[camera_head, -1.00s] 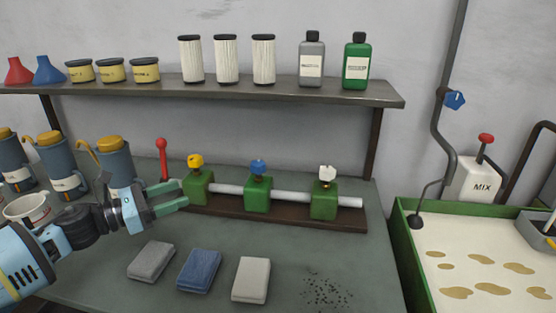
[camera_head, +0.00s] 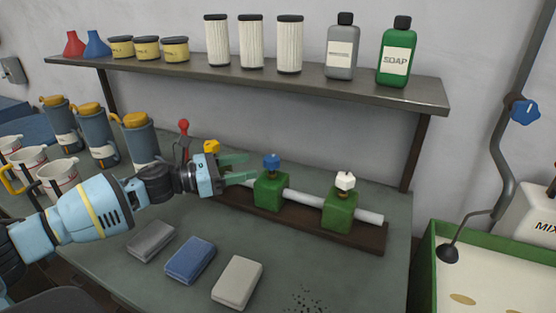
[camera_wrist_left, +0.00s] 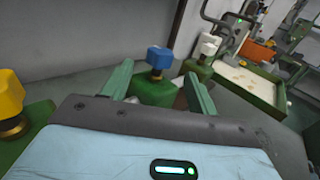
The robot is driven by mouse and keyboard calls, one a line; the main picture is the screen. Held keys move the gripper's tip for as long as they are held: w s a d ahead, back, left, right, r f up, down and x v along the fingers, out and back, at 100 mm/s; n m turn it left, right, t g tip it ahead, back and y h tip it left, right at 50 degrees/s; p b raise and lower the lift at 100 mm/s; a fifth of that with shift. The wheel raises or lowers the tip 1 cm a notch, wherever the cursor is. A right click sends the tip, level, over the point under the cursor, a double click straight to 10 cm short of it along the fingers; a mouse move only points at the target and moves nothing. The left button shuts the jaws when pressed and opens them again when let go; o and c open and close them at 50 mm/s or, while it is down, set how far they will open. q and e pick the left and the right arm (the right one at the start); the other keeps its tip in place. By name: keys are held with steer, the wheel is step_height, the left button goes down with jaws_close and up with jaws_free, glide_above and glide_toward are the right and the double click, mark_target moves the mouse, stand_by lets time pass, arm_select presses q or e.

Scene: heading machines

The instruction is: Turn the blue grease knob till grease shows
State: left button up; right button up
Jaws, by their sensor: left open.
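The blue knob (camera_head: 271,162) sits on a brass stem on top of the middle green block (camera_head: 271,192) of a pipe rack. My left gripper (camera_head: 243,169) is open, just left of the blue knob and apart from it. In the left wrist view the blue knob (camera_wrist_left: 160,59) stands beyond the gap between the open fingertips (camera_wrist_left: 158,80), over its green block. The yellow knob (camera_head: 211,146) is behind my left gripper, and its block is mostly hidden. The white knob (camera_head: 345,180) tops the right green block (camera_head: 339,209). I see no grease. My right gripper is not in view.
A red-topped lever (camera_head: 183,127) stands behind my left wrist. Grey, blue (camera_head: 190,260) and white pads lie in front on the bench. Blue jugs (camera_head: 139,138) and cups are at left. A shelf (camera_head: 280,83) overhangs behind. A green-rimmed tray (camera_head: 424,268) is at right.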

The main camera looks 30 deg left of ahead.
mark_target(272, 158)
arm_select(q)
steer(key=p+x, duration=0.1)
steer(key=x, duration=0.5)
steer(key=shift+r+p, duration=0.2)
steer(key=shift+p, duration=0.1)
steer(key=shift+x, duration=0.9)
steer(key=shift+f, duration=0.2)
steer(key=c, duration=0.9)
steer(key=shift+c, duration=0.4)
